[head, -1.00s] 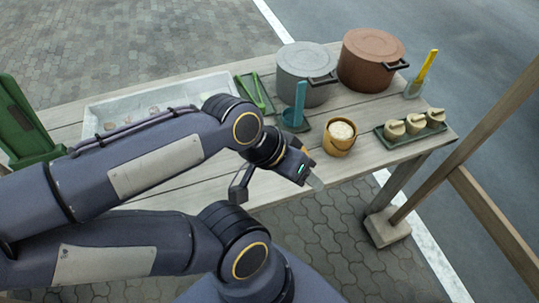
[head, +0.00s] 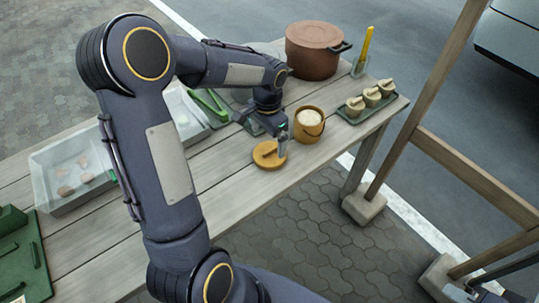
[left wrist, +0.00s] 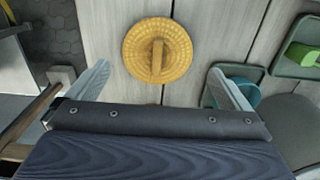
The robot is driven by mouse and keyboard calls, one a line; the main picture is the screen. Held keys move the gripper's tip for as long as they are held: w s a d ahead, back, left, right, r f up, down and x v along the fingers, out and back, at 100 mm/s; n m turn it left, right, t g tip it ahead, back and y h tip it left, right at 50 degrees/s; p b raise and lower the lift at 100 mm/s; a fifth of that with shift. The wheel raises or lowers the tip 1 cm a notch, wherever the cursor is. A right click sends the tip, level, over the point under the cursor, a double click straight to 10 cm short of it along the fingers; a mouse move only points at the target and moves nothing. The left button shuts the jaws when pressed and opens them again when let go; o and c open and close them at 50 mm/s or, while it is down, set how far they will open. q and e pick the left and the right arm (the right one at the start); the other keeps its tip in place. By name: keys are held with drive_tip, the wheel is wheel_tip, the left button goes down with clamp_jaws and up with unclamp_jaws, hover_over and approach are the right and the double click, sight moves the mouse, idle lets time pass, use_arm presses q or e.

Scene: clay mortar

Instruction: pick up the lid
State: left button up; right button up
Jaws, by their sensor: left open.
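The lid (head: 263,161) is a round yellow-orange disc with a bar handle across its top. It lies flat on the wooden table in front of the yellow pot (head: 308,125). In the left wrist view the whole lid (left wrist: 140,62) shows, its handle pointing along the gap between my fingers. My left gripper (head: 276,138) is open and empty, above and beside the lid; in the left wrist view its fingers (left wrist: 163,85) are wide apart, with the lid beyond them. Part of my right gripper (head: 480,290) shows at the lower right edge; its jaws are unclear.
A brown lidded pot (head: 315,58) stands at the back. A green tray (head: 352,118) with several pale pieces and a cup holding a yellow tool (head: 366,45) stand to the right. A clear bin (head: 58,160) is at left. A wooden post (head: 440,85) rises beyond the table's right end.

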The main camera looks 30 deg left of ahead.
sight(270, 150)
use_arm(q)
drive_tip(key=f, duration=0.6)
drive_tip(key=shift+w+d, duration=0.1)
drive_tip(key=shift+d, duration=0.15)
drive_tip(key=c, duration=0.7)
